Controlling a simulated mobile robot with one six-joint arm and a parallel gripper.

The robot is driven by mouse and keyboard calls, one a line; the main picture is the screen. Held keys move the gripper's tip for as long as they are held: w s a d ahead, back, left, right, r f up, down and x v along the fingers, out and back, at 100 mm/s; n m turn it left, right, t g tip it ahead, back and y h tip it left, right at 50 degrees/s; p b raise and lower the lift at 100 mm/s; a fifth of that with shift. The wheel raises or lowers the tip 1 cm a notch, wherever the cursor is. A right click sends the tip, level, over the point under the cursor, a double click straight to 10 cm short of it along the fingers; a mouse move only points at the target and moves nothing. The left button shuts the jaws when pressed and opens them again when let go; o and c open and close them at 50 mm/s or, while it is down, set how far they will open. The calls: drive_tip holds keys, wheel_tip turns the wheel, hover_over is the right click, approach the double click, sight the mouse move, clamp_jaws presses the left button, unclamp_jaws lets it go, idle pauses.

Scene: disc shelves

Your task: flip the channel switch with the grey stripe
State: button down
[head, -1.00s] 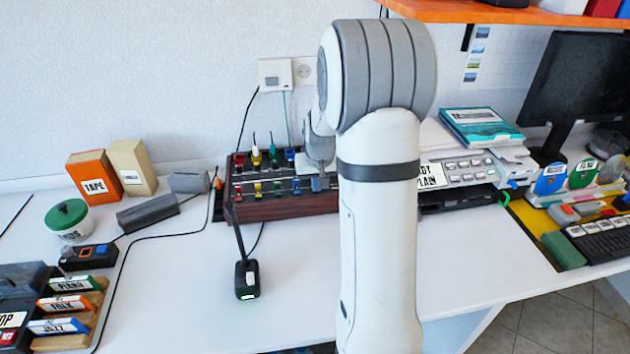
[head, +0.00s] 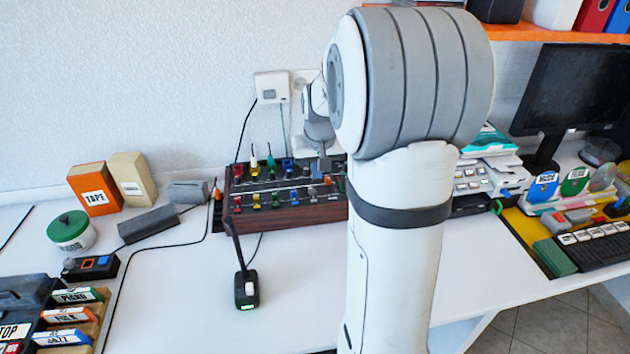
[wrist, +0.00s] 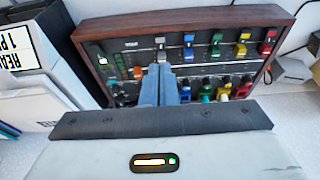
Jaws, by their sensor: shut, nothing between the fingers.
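The mixer (head: 290,217) is a dark panel in a wooden case at the back of the desk. In the wrist view the mixer (wrist: 285,22) appears turned round. It carries a row of coloured switches, and the grey-marked switch (wrist: 160,44) is at the left of that row, beside the blue one (wrist: 189,40). My gripper (wrist: 163,70) is shut and empty, its blue-grey fingertips just below the grey-marked switch in the wrist view. I cannot tell whether they touch anything. In the head view my arm hides part of the mixer's right end.
A small black device (head: 246,290) with a thin upright stalk stands in front of the mixer. Grey blocks (head: 148,224) and a green-lidded jar (head: 69,231) are at left. The printer (head: 490,178) is at right.

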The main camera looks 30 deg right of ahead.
sight(313, 197)
drive_tip(key=shift+v, duration=1.15)
drive_tip(key=shift+w+d+r+t+p, duration=0.15)
drive_tip(key=shift+w+r+t+p, duration=0.1)
drive_tip(key=shift+w+t+p, duration=0.35)
drive_tip(key=shift+f, duration=0.1)
drive_tip(key=x, duration=0.9)
drive_tip(key=s+x, duration=0.1)
drive_tip(key=x, duration=0.3)
drive_tip(key=shift+w+d+f, duration=0.1)
drive_tip(key=shift+f, duration=0.4)
